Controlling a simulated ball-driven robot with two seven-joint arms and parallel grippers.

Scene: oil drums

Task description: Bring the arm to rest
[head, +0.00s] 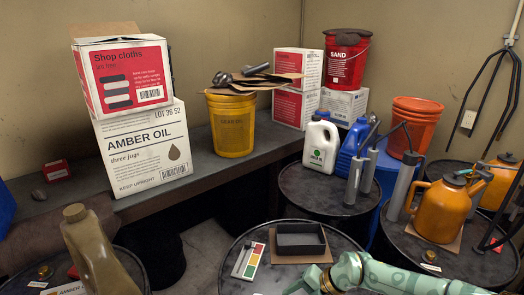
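A mint-green arm of mine comes in from the right along the bottom edge, over the front of the near drum (234,262). It bends and leaves the frame at the bottom, and no gripper fingers show on it. My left arm and gripper are not in view. I cannot tell whether either gripper holds anything.
Near the arm, a black tray (300,251) sits on cardboard beside a colour-patch card (248,261). An orange jug (440,208) stands on the right drum, a tan jug (97,250) at lower left. A white bottle (321,145) stands on the middle drum.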

